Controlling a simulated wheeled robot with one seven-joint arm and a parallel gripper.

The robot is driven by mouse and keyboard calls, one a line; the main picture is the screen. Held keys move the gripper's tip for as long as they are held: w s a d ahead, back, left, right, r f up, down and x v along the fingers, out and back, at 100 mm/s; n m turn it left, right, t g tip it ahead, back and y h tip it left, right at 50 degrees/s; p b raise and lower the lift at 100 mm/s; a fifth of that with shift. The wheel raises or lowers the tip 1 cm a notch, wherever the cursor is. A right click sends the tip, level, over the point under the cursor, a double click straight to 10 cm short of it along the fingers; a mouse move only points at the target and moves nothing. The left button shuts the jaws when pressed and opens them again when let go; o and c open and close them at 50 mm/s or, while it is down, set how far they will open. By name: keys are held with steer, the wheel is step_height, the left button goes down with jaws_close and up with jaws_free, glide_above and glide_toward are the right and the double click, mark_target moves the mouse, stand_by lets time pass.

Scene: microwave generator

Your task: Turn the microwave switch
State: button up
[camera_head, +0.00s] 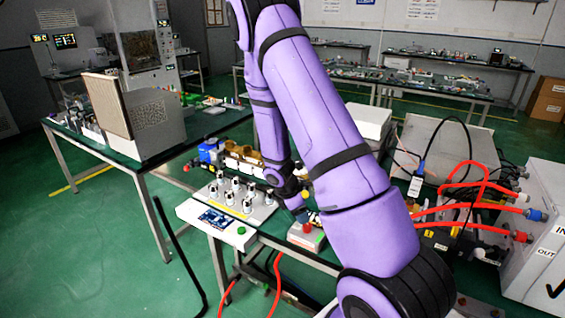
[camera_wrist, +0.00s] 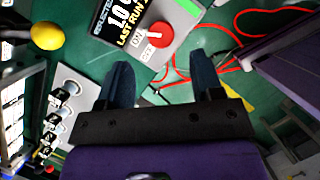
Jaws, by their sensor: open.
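The microwave generator (camera_wrist: 128,28) shows at the top of the wrist view as a grey box with a lit display and a green edge. A red knob (camera_wrist: 161,33), which looks like the switch, stands on its face. My gripper (camera_wrist: 161,64) is open and empty, its two dark fingers apart, with the knob beyond the gap between the tips. No contact shows. In the head view a small box with red and green parts (camera_head: 305,238), likely the generator, sits beside my purple arm, which hides part of it. My fingers cannot be made out there.
A white panel with several knobs (camera_head: 250,212) and a blue circuit board (camera_head: 214,218) lie left of the box. A yellow ball-like part (camera_wrist: 47,35) is at upper left in the wrist view. Red hoses (camera_head: 440,212) and a white unit (camera_head: 545,240) crowd the right.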

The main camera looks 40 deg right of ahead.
steer(key=a+r+m+t, duration=0.1)
steer(key=a+r+m, duration=0.2)
steer(key=r, duration=0.8)
steer(key=s+a+r+m+t+y, duration=0.1)
steer(key=a+r, duration=0.4)
steer(key=r, duration=0.5)
steer(key=shift+s+a+r+m+t, duration=0.2)
steer(key=shift+r+m+t, duration=0.2)
steer(key=shift+m, duration=0.5)
steer(key=s+a+r+m+t+y, duration=0.1)
steer(key=s+a+r+m+t, duration=0.1)
steer(key=s+a+r, duration=0.4)
steer(key=s+a+r+m+t+y, duration=0.2)
steer(key=s+a+r+m, duration=0.3)
steer(key=s+r, duration=0.6)
steer(key=shift+s+a, duration=0.4)
steer(key=shift+s, duration=0.2)
steer(key=shift+r, duration=0.1)
